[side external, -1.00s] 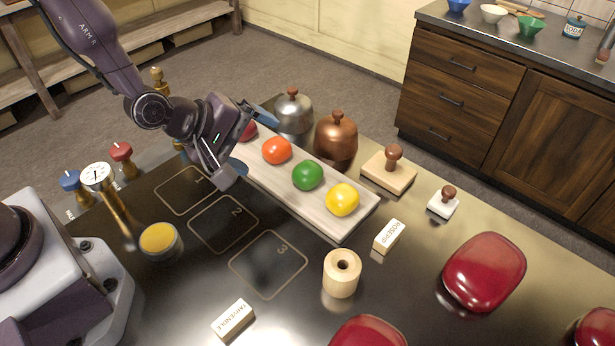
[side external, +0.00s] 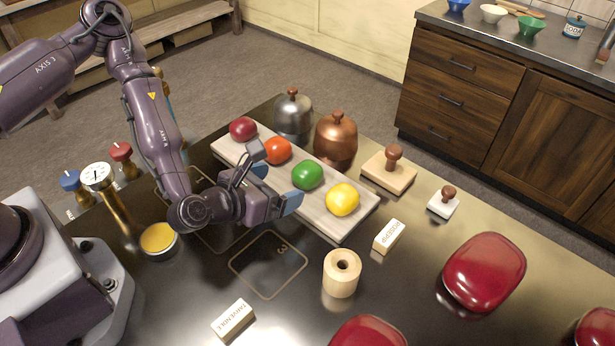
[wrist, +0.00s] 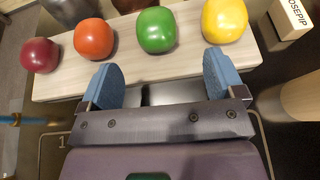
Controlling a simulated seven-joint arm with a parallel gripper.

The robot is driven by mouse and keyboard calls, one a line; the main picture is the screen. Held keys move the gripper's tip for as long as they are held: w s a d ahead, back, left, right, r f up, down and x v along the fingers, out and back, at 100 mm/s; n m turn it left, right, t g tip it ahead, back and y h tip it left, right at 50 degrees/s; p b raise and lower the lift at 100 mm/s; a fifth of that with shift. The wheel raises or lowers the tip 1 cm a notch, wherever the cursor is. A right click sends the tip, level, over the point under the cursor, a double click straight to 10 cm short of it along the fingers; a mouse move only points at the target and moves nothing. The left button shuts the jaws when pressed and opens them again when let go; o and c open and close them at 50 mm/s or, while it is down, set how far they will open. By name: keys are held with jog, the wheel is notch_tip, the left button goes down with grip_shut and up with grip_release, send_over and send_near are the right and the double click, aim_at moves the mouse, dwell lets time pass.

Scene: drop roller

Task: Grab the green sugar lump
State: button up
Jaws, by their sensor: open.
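The green sugar lump (side external: 307,174) is a rounded green piece on a pale wooden board (side external: 325,223). It sits in a row between an orange-red lump (side external: 277,150) and a yellow lump (side external: 342,199), with a dark red lump (side external: 243,128) at the far end. My gripper (side external: 276,176) is open and empty, low beside the board's near edge. In the wrist view the green lump (wrist: 156,30) lies beyond and between the two blue fingertips (wrist: 160,82), apart from them.
Behind the board stand a steel dome (side external: 293,115) and a copper dome (side external: 336,140). A wooden roller (side external: 342,273), a white labelled block (side external: 389,236) and a stamp (side external: 389,172) are to the right. Dark table around square 3 (side external: 268,264) is clear.

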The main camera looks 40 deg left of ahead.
aim_at(299, 175)
jog(key=x, duration=0.3)
jog(key=shift+w+f, duration=0.1)
jog(key=shift+w, duration=0.05)
jog(key=shift+a+x, duration=0.15)
jog(key=shift+x, duration=1.15)
jog(key=shift+a+x, duration=0.2)
jog(key=shift+x, duration=1.15)
jog(key=c, duration=1)
